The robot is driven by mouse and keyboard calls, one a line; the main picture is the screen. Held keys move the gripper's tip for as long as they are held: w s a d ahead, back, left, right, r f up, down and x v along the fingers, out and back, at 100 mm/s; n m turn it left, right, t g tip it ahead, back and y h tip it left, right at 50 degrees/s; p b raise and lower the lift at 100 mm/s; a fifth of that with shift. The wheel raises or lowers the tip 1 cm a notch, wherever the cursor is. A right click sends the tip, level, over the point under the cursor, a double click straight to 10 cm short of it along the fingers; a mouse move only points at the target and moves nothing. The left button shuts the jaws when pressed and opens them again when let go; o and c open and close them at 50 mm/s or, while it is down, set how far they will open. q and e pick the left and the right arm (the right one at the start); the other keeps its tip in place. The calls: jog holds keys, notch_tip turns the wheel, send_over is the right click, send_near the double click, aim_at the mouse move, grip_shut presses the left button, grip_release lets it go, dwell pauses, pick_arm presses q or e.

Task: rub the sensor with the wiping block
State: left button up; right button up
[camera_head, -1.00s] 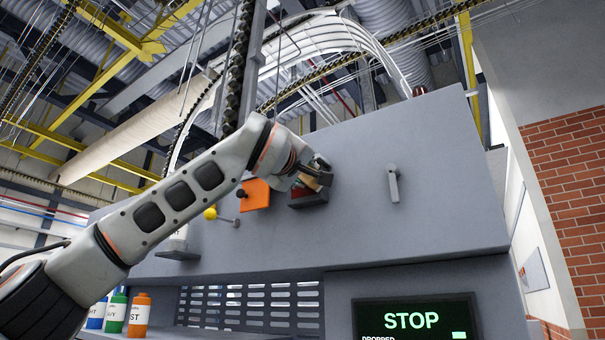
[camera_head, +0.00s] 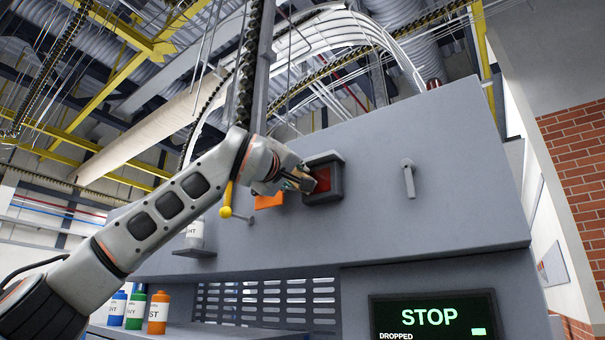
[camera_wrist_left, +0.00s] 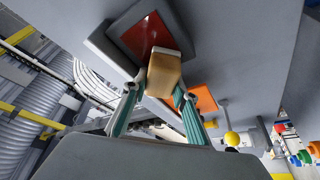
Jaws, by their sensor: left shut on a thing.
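The sensor (camera_head: 336,186) is a dark framed box with a red face on the grey machine front, and it fills the top of the left wrist view (camera_wrist_left: 147,38). My left gripper (camera_head: 300,182) is shut on the tan wiping block (camera_wrist_left: 164,74), held between its teal fingers. In the head view the block (camera_head: 307,183) is small and partly hidden by the fingers, at the sensor's left edge. In the wrist view the block's end overlaps the lower edge of the red face. I cannot tell whether they touch. My right gripper is in no view.
An orange plate (camera_head: 268,202) sits just left of the sensor, partly behind my gripper. A yellow-knobbed lever (camera_head: 226,212) is farther left, and a grey handle (camera_head: 408,178) is to the right. Bottles (camera_head: 158,312) and a STOP screen (camera_head: 430,317) are below.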

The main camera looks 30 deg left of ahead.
pick_arm(q)
jog(key=shift+a, duration=0.3)
jog(key=shift+s+a+b, duration=0.2)
jog(key=shift+s+b, duration=0.8)
jog(key=shift+s, duration=1.95)
jog(key=s, duration=0.3)
jog(key=shift+a+b, duration=0.1)
jog(key=shift+b, duration=0.25)
jog(key=shift+w, duration=0.1)
